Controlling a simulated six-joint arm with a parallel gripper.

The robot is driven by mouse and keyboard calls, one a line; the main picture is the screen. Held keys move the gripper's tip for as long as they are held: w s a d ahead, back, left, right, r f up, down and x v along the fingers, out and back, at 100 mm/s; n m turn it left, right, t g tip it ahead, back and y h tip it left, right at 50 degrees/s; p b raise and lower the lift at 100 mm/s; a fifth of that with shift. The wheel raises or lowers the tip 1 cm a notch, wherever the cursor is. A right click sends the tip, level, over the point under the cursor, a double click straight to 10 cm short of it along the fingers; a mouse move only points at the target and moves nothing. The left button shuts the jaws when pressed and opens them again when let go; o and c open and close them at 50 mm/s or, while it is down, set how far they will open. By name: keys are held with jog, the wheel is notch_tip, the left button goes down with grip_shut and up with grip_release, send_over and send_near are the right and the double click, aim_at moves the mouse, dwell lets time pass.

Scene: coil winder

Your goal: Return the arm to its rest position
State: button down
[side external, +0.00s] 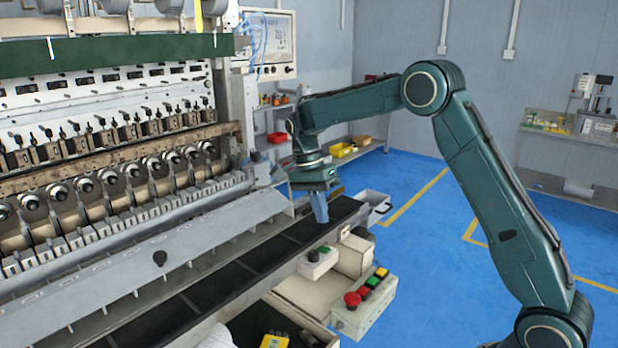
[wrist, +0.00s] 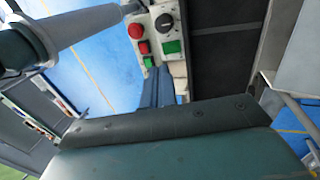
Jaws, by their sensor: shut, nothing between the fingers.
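My gripper (side external: 319,207) hangs fingers down above the far end of the dark belt-like ledge (side external: 215,292) that runs along the front of the coil winder. Its blue-grey fingers are together and empty. The fingers (wrist: 159,88) also show in the wrist view, pointing toward a control box with buttons. My arm is bent, reaching from the lower right up and over to the machine. Whether the fingertips touch the ledge is hard to tell.
The coil winder (side external: 110,150) fills the left side. A button box (side external: 360,302) with red, green and yellow buttons sticks out at the front, near a small switch box (side external: 318,262). Shelves with bins (side external: 342,150) stand behind. Blue floor (side external: 420,250) is free between machine and arm.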

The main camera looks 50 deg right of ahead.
dwell(0.3)
jog(key=s+a+r+n+t, duration=0.4)
jog(key=s+r+n, duration=0.5)
jog(key=s+r, duration=0.4)
jog(key=s+a+f+n+t, duration=0.1)
jog(key=s+n+t, duration=0.1)
jog(key=s+n, duration=0.2)
jog(key=s+a+f+n+t, duration=0.1)
jog(key=s+n, duration=0.4)
jog(key=s, duration=0.6)
jog(key=shift+s+a+f+t, duration=0.3)
jog(key=shift+a+f+t, duration=0.15)
jog(key=shift+t, duration=0.55)
